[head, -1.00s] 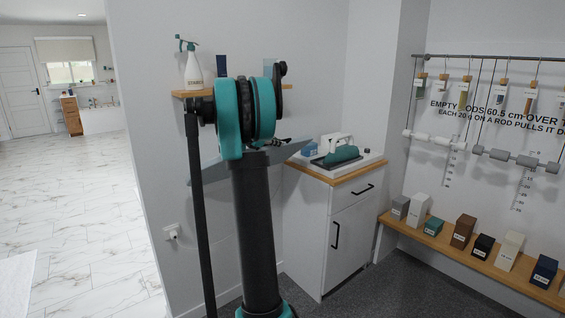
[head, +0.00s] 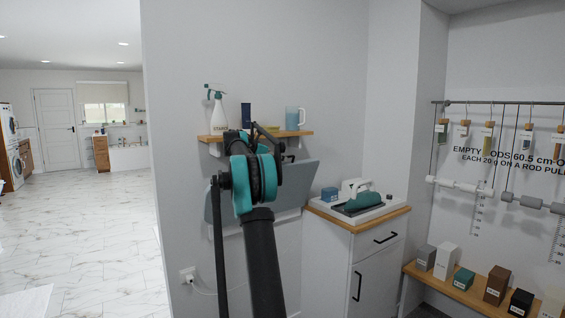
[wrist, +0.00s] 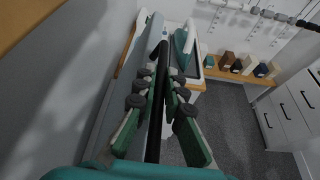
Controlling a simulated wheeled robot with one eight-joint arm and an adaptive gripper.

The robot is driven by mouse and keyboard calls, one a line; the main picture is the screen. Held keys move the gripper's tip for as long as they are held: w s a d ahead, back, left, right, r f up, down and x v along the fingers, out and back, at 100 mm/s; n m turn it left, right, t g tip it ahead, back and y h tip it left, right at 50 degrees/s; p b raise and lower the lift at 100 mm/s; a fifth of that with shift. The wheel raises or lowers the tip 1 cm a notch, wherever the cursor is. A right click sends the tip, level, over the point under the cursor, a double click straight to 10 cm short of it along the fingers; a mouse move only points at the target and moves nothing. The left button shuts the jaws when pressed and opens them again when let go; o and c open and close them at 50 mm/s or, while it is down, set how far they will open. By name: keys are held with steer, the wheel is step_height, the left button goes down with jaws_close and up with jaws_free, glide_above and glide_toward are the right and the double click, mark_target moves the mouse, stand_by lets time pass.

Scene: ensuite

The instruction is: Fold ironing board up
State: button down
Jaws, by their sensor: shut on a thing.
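The ironing board (head: 297,187) is a blue-grey panel on the wall, below a small shelf. It stands steeply tilted, its broad face towards me, and my arm covers part of its left side. In the wrist view, my gripper (wrist: 164,85) is closed around a long dark bar (wrist: 161,62) that runs between its fingers. A blue-grey strip beside the bar looks like the board's edge. How the bar joins the board is hard to tell. In the head view the fingertips are hidden by my wrist.
The wooden shelf (head: 216,138) just above the board holds a spray bottle (head: 218,108), a dark blue box and a blue mug (head: 292,118). An iron (head: 355,190) sits on the white cabinet (head: 340,262) at right. A bench with several boxes stands further right.

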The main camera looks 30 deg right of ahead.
steer(key=shift+w, duration=0.1)
steer(key=c, duration=1.6)
jaws_free()
steer(key=shift+f, duration=0.1)
steer(key=shift+a, duration=0.15)
steer(key=v, duration=1.1)
steer(key=shift+a+r, duration=0.25)
steer(key=shift+a, duration=0.1)
